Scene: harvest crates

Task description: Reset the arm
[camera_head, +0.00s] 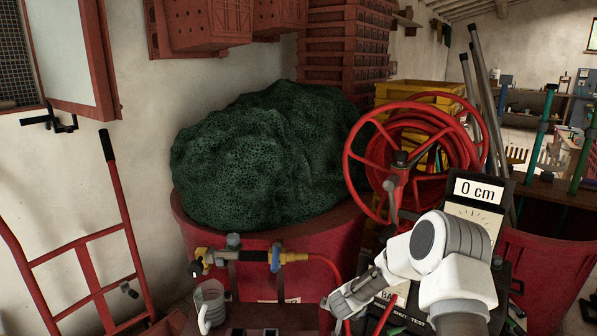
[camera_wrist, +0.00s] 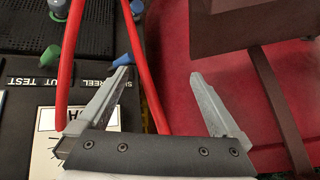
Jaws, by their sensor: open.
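My gripper shows in the wrist view (camera_wrist: 165,90) with its two grey fingers spread apart and nothing between them. A red hose runs behind its left finger, and a red surface lies behind its right finger. In the head view my white arm reaches in from the bottom right and bends left. My gripper (camera_head: 343,303) there is low in the middle, in front of the red tub (camera_head: 330,240). Its fingertips are hard to make out in that view.
A red hose reel (camera_head: 350,180) stands close behind my arm, next to a display reading "0 cm" (camera_head: 478,190). Brass valve fittings (camera_head: 255,256) and a clear jug (camera_head: 209,303) are left of my gripper. Green netting (camera_head: 265,155) fills the tub. A red hand truck (camera_head: 85,265) stands at left.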

